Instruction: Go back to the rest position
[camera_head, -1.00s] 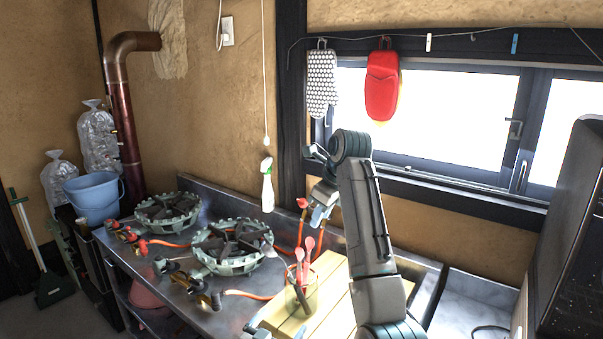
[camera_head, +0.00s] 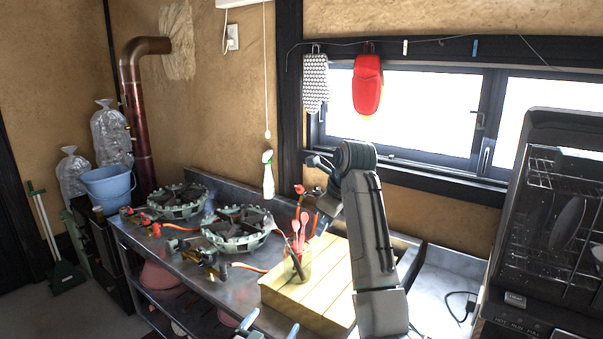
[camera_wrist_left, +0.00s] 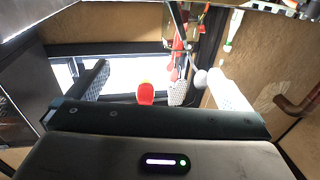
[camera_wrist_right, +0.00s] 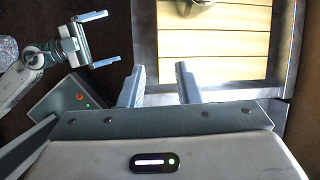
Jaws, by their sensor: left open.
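My left gripper (camera_head: 268,328) is low at the bottom of the head view, in front of the wooden board, with its fingers apart and nothing between them. In the left wrist view, which is upside down, its fingers (camera_wrist_left: 160,85) are wide apart. My right arm rises in the middle of the head view and bends over toward the jar side. In the right wrist view, my right gripper (camera_wrist_right: 157,85) has its two fingers apart and empty, above the board's near side. My left gripper (camera_wrist_right: 98,40) also shows there, at upper left.
A wooden board (camera_head: 330,268) lies on the metal counter, with a jar of utensils (camera_head: 297,266) at its left. Gas burners (camera_head: 238,238) stand further left. A dark appliance (camera_head: 550,220) with a rack stands at right. Mitts (camera_head: 368,85) hang by the window.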

